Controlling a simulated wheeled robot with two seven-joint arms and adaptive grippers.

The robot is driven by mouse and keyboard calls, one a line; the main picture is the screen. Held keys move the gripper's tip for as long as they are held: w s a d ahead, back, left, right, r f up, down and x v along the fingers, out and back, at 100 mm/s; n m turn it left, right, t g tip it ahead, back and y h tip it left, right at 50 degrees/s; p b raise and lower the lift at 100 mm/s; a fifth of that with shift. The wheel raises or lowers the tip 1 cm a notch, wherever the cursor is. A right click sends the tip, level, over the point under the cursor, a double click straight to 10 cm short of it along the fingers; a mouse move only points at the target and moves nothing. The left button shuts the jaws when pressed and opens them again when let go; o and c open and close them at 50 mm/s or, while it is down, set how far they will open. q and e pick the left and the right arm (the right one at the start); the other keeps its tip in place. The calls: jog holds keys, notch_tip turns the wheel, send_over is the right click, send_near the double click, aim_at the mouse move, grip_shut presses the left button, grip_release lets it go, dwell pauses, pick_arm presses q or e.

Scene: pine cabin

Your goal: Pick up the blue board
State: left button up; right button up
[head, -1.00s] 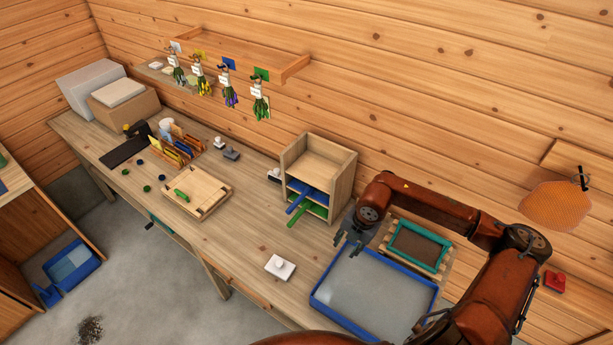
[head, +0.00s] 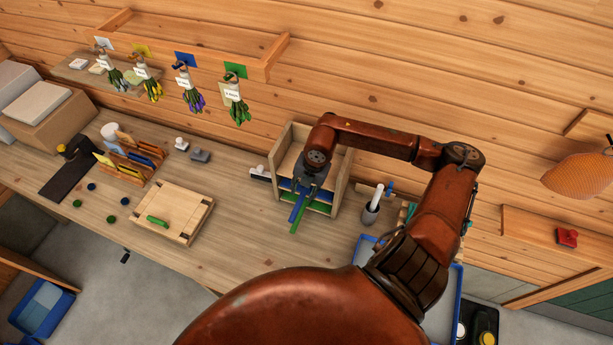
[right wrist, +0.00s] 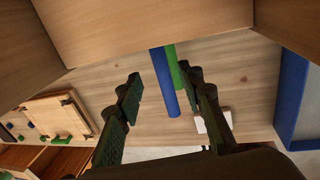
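The blue board lies in the open-fronted wooden rack on the bench. Its blue handle (head: 297,208) sticks out of the front beside a green handle (head: 301,217). My right gripper (head: 308,183) is at the rack's front, above the handles, and partly hides them. In the right wrist view the gripper (right wrist: 165,85) is open, with the blue handle (right wrist: 164,82) and green handle (right wrist: 178,75) showing between and beyond its fingers. No contact is clear. The board's body is mostly hidden inside the rack. My left gripper is not in view.
The wooden rack (head: 343,183) stands against the log wall. A blue-rimmed tray (head: 457,290) lies to its right, partly behind my arm.

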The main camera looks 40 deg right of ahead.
aim_at(302, 197)
jog(key=f, duration=0.1)
jog(key=f+p, duration=0.1)
jog(key=f, duration=0.1)
jog(key=shift+w, duration=0.3)
jog(key=f, duration=0.3)
jog(key=shift+w+a+p, duration=0.1)
jog(key=shift+w+p, duration=0.1)
jog(key=shift+p, duration=0.2)
jog(key=c, duration=0.5)
grip_shut()
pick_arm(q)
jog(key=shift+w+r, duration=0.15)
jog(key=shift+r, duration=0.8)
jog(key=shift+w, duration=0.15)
